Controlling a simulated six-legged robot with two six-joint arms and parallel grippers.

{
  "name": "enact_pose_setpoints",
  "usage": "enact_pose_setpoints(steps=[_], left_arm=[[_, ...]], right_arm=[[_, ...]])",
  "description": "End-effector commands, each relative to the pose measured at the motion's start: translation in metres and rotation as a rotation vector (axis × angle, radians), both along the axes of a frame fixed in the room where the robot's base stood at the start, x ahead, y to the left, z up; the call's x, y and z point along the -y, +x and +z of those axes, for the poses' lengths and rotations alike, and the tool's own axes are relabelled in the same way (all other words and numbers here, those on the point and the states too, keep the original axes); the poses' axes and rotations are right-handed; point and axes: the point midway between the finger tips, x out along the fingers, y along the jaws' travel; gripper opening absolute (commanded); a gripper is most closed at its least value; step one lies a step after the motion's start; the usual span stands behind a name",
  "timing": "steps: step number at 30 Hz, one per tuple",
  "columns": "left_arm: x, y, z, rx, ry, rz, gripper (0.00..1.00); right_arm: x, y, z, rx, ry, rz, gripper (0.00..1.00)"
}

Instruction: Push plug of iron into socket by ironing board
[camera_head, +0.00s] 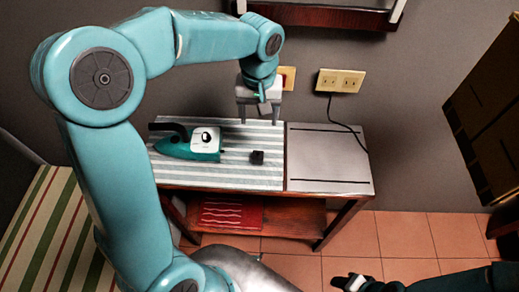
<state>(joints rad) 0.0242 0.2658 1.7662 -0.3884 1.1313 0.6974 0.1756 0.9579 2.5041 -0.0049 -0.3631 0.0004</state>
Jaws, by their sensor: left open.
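A teal and white iron (190,143) with a dark handle lies on the left part of the striped ironing board (225,177). A small black block, which looks like the plug (257,157), lies on the board to the right of the iron. My left gripper (259,121) is open and empty, pointing down above the back edge of the board, behind the plug in the picture. A beige double socket (341,80) is on the wall to the right of the gripper. Another wall plate (288,78) is partly hidden behind the gripper. I see no cord between iron and plug.
A grey metal panel (320,165) fills the right part of the table top. A black cord (349,126) hangs from below the double socket. A red patterned cloth (231,213) lies on the lower shelf. A dark wood cabinet (490,115) stands at right; tiled floor (400,235) is open.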

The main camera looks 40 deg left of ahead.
Motion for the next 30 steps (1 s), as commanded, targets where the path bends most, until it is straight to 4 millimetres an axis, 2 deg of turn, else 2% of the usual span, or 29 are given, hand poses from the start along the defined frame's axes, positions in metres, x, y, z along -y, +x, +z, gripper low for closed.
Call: enact_pose_setpoints(steps=[12,14,24,30], left_arm=[[0.004,-0.007,-0.005,-0.003,0.001,-0.002,0.66],[0.004,-0.007,-0.013,-0.004,0.001,-0.002,0.66],[0.003,-0.007,-0.085,-0.004,0.000,-0.001,0.66],[0.002,-0.005,-0.109,-0.002,0.000,-0.001,0.66]], right_arm=[[0.000,0.000,0.000,0.000,0.000,0.000,0.43],[0.000,0.000,0.000,0.000,0.000,0.000,0.43],[0.000,0.000,0.000,0.000,0.000,0.000,0.43],[0.000,0.000,0.001,0.000,0.000,0.000,0.43]])
